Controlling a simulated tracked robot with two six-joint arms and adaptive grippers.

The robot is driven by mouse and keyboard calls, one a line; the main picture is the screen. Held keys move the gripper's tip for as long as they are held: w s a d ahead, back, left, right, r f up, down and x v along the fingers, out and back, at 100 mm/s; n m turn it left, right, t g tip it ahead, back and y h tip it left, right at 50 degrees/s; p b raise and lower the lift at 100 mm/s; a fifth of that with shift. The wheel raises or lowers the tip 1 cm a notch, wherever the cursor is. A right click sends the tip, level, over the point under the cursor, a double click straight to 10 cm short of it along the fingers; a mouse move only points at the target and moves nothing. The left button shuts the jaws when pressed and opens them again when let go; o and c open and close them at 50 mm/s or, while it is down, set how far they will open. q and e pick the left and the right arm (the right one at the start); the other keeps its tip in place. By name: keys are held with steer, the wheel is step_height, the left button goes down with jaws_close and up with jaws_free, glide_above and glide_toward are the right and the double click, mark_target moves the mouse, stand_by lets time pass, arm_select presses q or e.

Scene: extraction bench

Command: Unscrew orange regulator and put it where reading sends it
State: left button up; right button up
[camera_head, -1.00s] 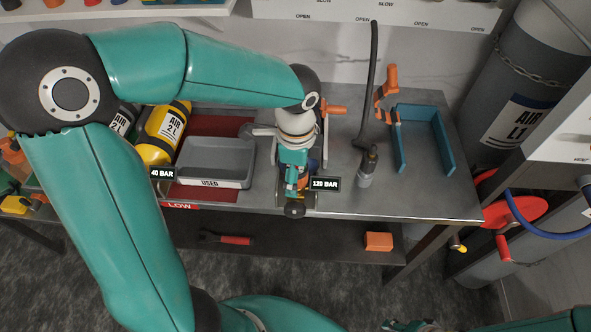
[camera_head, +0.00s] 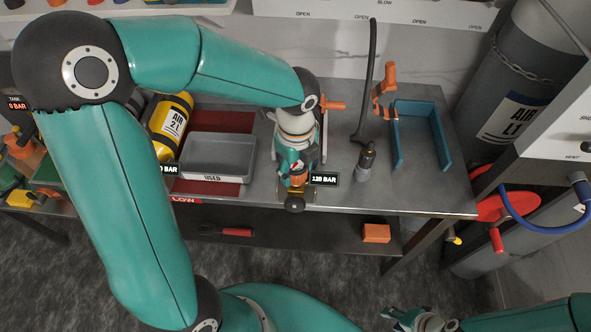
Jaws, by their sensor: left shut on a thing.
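I cannot tell whether the regulator is still threaded on. A grey tray marked USED (camera_head: 217,178) stands left of the gripper on a red mat marked LOW (camera_head: 205,191). My right gripper (camera_head: 390,314) shows only partly at the bottom edge; its jaws are unclear.
A yellow AIR 2L cylinder (camera_head: 170,118) lies left of the tray; a second BAR label there is partly covered by my arm. A hose with a metal end (camera_head: 366,160) stands to the right. A blue open-sided holder (camera_head: 440,135) is at the bench's right, beside clear bench.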

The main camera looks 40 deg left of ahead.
arm_select(q)
steer(key=shift+c, duration=1.1)
steer(key=n+b, duration=0.1)
steer(key=n, duration=0.2)
steer(key=shift+f, duration=0.15)
steer(key=n+b, duration=0.1)
steer(key=n, duration=0.3)
steer(key=shift+n+b, duration=0.35)
steer(key=shift+n, duration=0.05)
steer(key=n+b, duration=0.1)
steer(key=n, duration=0.3)
steer(key=shift+n, duration=0.3)
steer(key=n+b, duration=0.1)
steer(key=n, duration=0.3)
steer(key=shift+n, duration=0.3)
steer(key=n+b, duration=0.1)
steer(key=n, duration=0.5)
steer(key=shift+b, duration=0.35)
steer(key=n, duration=0.4)
steer(key=shift+r+n+b, duration=0.2)
steer(key=shift+n+b, duration=0.1)
steer(key=shift+b, duration=0.05)
steer(key=o, duration=1.3)
